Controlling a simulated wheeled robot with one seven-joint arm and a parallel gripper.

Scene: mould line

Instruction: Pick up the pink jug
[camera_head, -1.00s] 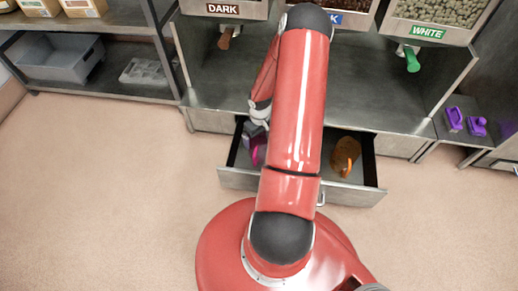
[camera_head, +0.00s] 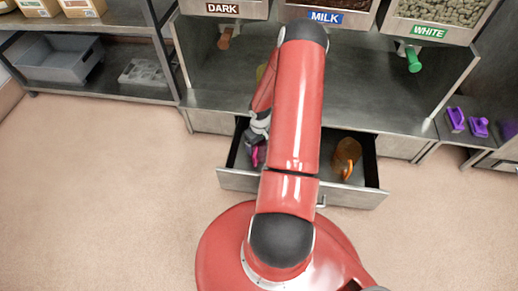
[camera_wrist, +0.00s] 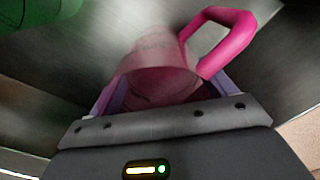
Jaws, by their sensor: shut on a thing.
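The pink jug (camera_wrist: 160,65) is in the wrist view, a translucent pink body with a solid pink handle (camera_wrist: 228,40) to its upper right. My gripper (camera_wrist: 155,95) is shut on the jug, with a finger on each side of its body. In the head view a small part of the pink jug (camera_head: 255,156) shows in the left part of the open drawer. My gripper (camera_head: 255,143) is there too, and my arm hides much of this area.
The open drawer (camera_head: 340,198) also holds an orange jug (camera_head: 346,157) on the right. Dispensers labelled DARK, MILK and WHITE (camera_head: 430,32) hang above the counter (camera_head: 365,105). Purple items (camera_head: 479,127) lie on the right shelf. A green thing (camera_wrist: 35,12) shows at the wrist view's upper left.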

